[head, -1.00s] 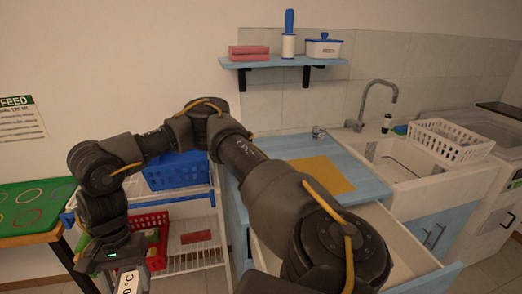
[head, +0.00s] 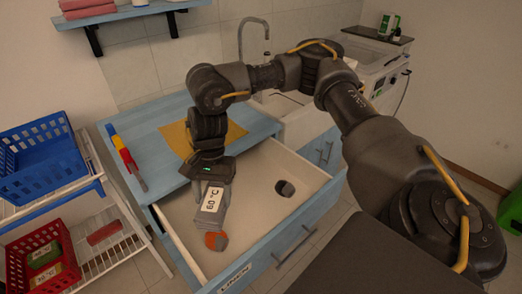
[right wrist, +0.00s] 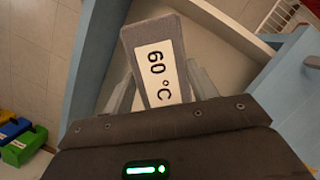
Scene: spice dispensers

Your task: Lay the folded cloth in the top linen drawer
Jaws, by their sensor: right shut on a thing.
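The folded cloth (head: 213,200) is grey with a white "60 °C" label. It also shows in the right wrist view (right wrist: 150,35), between the two fingers. My right gripper (head: 211,186) points down and is shut on it, over the left part of the open top linen drawer (head: 255,205). The cloth hangs down steeply; I cannot tell whether its lower end touches the drawer floor. The pale drawer has a blue front with a "LINEN" label (head: 235,278). My left gripper is not in view.
An orange round thing (head: 216,241) shows by the cloth's lower end, and a small dark grey thing (head: 285,187) lies in the drawer. The blue countertop (head: 150,125) overhangs the drawer's back. A white rack (head: 110,250) with baskets stands left.

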